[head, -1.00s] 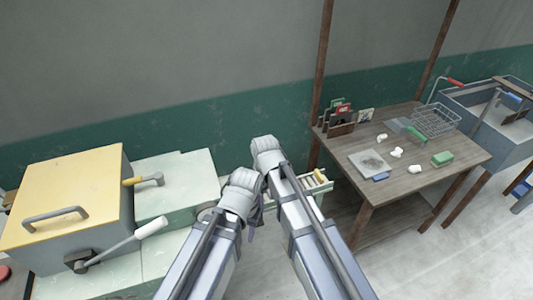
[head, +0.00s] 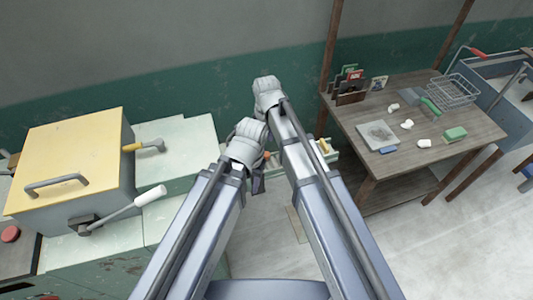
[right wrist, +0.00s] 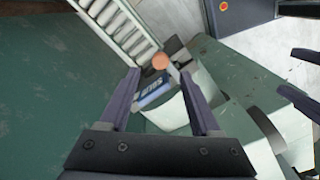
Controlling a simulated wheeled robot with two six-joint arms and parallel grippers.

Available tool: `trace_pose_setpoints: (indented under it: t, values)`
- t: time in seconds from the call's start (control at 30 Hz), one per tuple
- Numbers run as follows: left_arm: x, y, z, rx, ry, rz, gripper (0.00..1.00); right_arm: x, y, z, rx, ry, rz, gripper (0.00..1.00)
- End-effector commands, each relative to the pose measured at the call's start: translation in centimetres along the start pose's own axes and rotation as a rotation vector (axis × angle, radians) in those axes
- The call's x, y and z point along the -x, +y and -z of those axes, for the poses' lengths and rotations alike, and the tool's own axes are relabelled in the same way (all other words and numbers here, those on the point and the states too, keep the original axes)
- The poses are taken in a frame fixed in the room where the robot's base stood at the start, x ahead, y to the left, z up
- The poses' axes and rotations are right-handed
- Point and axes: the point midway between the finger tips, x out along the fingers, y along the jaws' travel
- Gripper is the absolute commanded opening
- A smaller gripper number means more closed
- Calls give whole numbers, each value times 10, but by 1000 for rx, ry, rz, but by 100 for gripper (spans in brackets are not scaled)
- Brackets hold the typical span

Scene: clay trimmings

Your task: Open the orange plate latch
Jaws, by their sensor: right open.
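A lever with an orange-yellow grip (head: 140,147) lies at the right side of the yellow-lidded box; I cannot tell whether it is the latch. In the right wrist view, a round orange knob (right wrist: 160,62) sits beside a blue labelled piece (right wrist: 154,92), seen between the fingers of my right gripper (right wrist: 160,75). That gripper is open and empty. In the head view both my wrists are close together in mid-air, near the wall, right of the pale counter. A dark finger piece shows below them. My left gripper's jaws are mostly hidden.
The yellow-lidded box (head: 70,145) has a grey handle and a white-gripped lever (head: 150,195). A roller rack (right wrist: 115,25) is close to my right gripper. A wooden table (head: 465,150) with small items and a wire basket (head: 452,90) stands right.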

Motion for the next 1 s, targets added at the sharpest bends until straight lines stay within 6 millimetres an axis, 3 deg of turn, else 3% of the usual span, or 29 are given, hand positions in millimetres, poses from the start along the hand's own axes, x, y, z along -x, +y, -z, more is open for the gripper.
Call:
trace_pose_setpoints:
  t: [0.03, 0.33, 0.73, 1.0]
  values:
    - [-13, 1, 1, 0, 0, 0, 50, -13, 0, 0, 0, 0, 0, 64]
    - [-49, 5, 3, 2, 0, 0, 50, -50, 0, 0, 0, 0, 0, 64]
    - [-54, 5, 3, 2, 0, 0, 50, -54, 0, 0, -1, 0, 0, 64]
    - [-54, 5, 3, 2, 0, 0, 50, -55, 0, 0, 0, 0, 0, 36]
